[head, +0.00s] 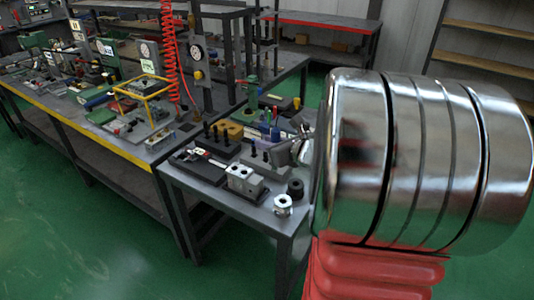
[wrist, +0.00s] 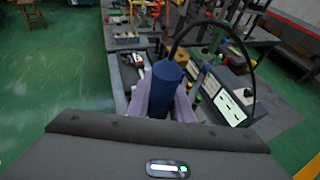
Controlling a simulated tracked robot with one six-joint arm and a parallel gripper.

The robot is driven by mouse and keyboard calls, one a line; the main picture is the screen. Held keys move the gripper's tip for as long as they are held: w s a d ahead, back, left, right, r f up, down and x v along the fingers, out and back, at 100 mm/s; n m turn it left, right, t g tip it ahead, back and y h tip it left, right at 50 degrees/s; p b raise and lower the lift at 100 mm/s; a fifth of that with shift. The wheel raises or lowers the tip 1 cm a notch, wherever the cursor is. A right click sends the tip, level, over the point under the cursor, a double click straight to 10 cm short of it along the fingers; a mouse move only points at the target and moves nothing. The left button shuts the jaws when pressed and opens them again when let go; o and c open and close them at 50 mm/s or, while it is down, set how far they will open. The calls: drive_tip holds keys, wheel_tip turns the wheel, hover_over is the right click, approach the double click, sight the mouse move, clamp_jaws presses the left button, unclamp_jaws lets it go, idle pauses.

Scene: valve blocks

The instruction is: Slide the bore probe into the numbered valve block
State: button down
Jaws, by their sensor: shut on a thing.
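In the wrist view, my gripper (wrist: 164,104) has its pale lilac-grey fingers shut on an upright-looking dark blue cylinder, which appears to be the bore probe (wrist: 166,82). The probe's lower end is hidden. In the head view my large shiny arm link covers the right side, and I cannot make out the probe there. A silver metal block with dark holes, likely the valve block (head: 244,181), sits near the front of the nearer bench. A similar holed block (wrist: 127,38) shows beyond the probe in the wrist view, apart from it. No number is legible on either.
A silver ring (head: 283,205) and a black cylinder (head: 295,188) stand at the bench's front corner. Dark fixtures with upright pegs (head: 220,136) stand behind the block. In the wrist view a black cable (wrist: 252,82) arches right above a device with a white panel (wrist: 229,107).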

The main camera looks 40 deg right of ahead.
drive_tip(key=w+a+f+n+y, duration=0.1)
drive_tip(key=w+a+f, duration=0.1)
drive_tip(key=a, duration=0.7)
drive_tip(key=w+a+f+n+y, duration=0.1)
drive_tip(key=w+a+f+y, duration=0.1)
drive_tip(key=a, duration=0.8)
drive_tip(key=w+a+f+n+y, duration=0.1)
drive_tip(key=w+a+f, duration=0.3)
drive_tip(key=a, duration=0.6)
wheel_tip(320, 180, down, 2)
drive_tip(key=shift+f+n+g+y, duration=0.1)
drive_tip(key=shift+n+g+y, duration=0.3)
drive_tip(key=shift+n, duration=0.2)
drive_tip(key=shift+s, duration=0.15)
